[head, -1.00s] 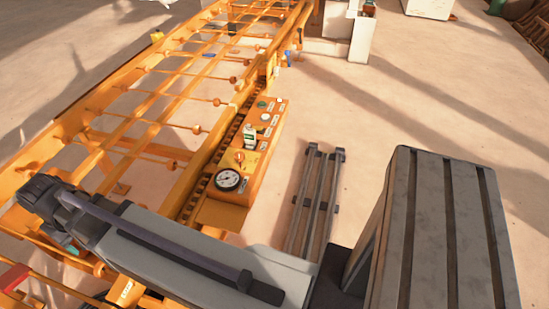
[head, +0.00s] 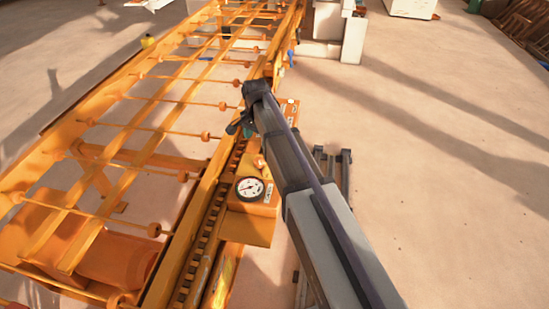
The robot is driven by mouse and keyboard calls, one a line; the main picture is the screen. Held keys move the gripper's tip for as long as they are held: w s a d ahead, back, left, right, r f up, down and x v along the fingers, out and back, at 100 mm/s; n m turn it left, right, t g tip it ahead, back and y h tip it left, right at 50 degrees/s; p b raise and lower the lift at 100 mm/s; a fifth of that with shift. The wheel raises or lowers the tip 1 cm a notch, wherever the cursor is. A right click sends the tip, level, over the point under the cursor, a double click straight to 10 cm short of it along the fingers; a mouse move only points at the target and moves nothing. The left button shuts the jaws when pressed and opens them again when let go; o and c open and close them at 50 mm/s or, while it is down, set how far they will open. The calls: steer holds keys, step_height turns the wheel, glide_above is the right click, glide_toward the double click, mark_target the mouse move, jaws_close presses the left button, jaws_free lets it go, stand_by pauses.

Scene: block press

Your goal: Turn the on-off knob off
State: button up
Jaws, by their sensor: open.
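The orange control panel (head: 256,222) is on the right side of the orange conveyor frame, largely covered by my arm. A small orange-red knob (head: 259,161) shows just above the gauge, at the left edge of my arm. I cannot tell whether it is the on-off knob, and its setting is too small to read. The panel's upper controls are mostly hidden. My gripper (head: 238,128) is at the far end of the arm, over the panel's upper left edge and the conveyor rail. It is open, with nothing seen in it.
A round white gauge (head: 250,189) sits at the panel's near end. The orange conveyor frame (head: 110,155) with rods and rails fills the left. Grey rails (head: 345,165) stand right of the panel, partly behind my arm. The floor on the right (head: 440,190) is clear.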

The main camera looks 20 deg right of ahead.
mark_target(259, 160)
step_height(259, 160, down, 11)
steer(key=b, duration=1.1)
steer(key=shift+f, duration=0.1)
steer(key=shift+r, duration=0.2)
steer(key=shift+c, duration=0.3)
steer(key=c, duration=0.9)
steer(key=shift+o, duration=0.2)
